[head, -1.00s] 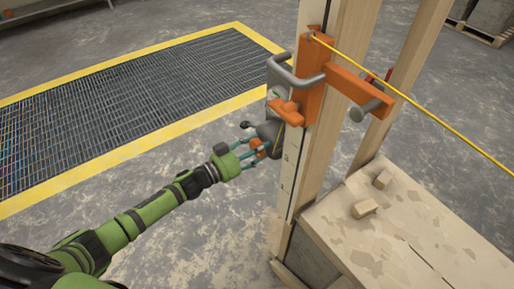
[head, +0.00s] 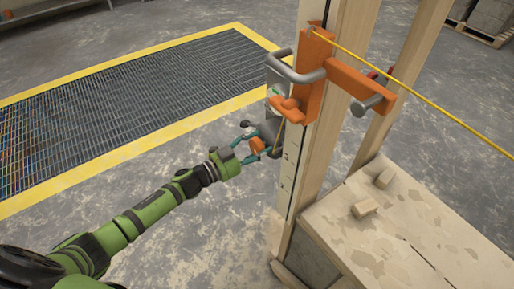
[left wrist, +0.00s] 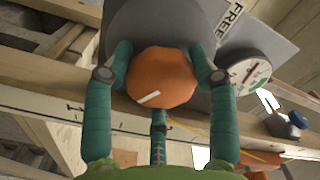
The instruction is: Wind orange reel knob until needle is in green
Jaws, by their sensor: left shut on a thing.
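The orange reel knob (left wrist: 160,78) sits on the grey reel housing (left wrist: 185,22), with a white mark near its lower edge. My left gripper (left wrist: 163,75) has its teal fingers closed around the knob's sides. In the head view the left gripper (head: 263,143) reaches the knob (head: 257,146) low on the post, partly hidden by the fingers. My right gripper is not in view.
A wooden post (head: 325,120) carries an orange bracket (head: 317,75) with a grey handle (head: 292,72). A yellow line (head: 420,105) runs from it to the right. A wooden box (head: 400,220) with loose blocks stands at right. Floor beside the arm is clear.

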